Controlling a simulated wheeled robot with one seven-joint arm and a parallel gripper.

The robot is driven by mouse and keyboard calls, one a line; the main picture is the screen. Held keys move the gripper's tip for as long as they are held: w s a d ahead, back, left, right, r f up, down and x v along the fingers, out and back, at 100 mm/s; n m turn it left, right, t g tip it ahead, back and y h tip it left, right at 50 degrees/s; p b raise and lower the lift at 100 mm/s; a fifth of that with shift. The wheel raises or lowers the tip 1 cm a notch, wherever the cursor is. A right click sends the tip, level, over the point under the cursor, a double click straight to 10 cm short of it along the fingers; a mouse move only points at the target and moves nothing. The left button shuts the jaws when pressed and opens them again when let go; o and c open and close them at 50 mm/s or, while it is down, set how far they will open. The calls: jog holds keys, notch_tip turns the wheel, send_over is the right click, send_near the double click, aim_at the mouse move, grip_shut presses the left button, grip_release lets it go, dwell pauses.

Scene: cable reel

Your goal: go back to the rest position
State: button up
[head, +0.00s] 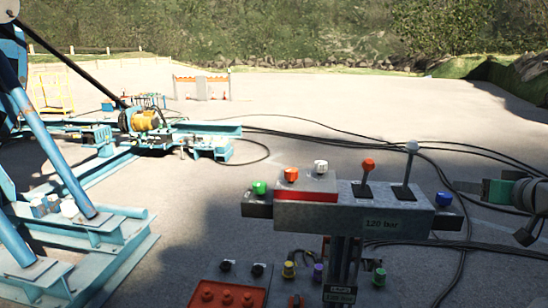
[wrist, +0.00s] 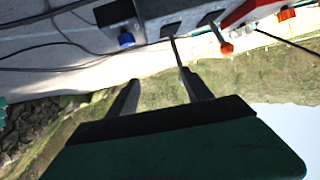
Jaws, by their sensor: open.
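My gripper (head: 468,187) comes in from the right edge of the head view, with a green body and dark fingers. It is beside the right end of the control panel (head: 398,222), right of the blue knob (head: 443,199). In the wrist view the two dark fingers (wrist: 160,78) are spread apart with nothing visible held between them. A thin grey lever (wrist: 180,55) shows near the right finger there; its end is hidden. The orange-tipped lever (wrist: 226,48) stands clear of the fingers.
The panel carries a pale-knobbed lever (head: 411,147), an orange-knobbed lever (head: 368,165) and a green knob (head: 259,187). A red box (head: 228,294) with knobs sits lower. Blue steel framework (head: 110,238) stands left. Black cables (head: 340,137) cross the open ground.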

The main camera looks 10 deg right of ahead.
jog(key=s+d+f+m+g, duration=0.1)
jog(key=s+f+m+g, duration=0.15)
jog(key=s+f, duration=0.4)
jog(key=s+d+f+m+g+h, duration=0.1)
jog(key=s+f+m+g, duration=0.15)
jog(key=f, duration=0.65)
jog(key=s+d+f+m+g, duration=0.1)
jog(key=s+f+g, duration=0.2)
jog(key=s+f, duration=0.35)
jog(key=s+a+f+g+y, duration=0.1)
jog(key=a+f, duration=0.2)
jog(key=a, duration=0.5)
jog(key=s+a+f+n+g, duration=0.15)
jog(key=a+f, duration=0.25)
jog(key=a, duration=0.5)
jog(key=s+a+f+g+y, duration=0.1)
jog(key=a+f+g, duration=0.15)
jog(key=a, duration=0.55)
jog(key=w+a+r+n+t, duration=0.1)
jog(key=w+a+r+n, duration=0.1)
jog(key=a, duration=0.7)
jog(key=w+a+r+n+t, duration=0.2)
jog(key=a+n, duration=0.3)
jog(key=a, duration=0.4)
jog(key=shift+w+a+r+y, duration=0.15)
jog(key=shift+w+r+y, duration=0.15)
jog(key=shift+w, duration=0.25)
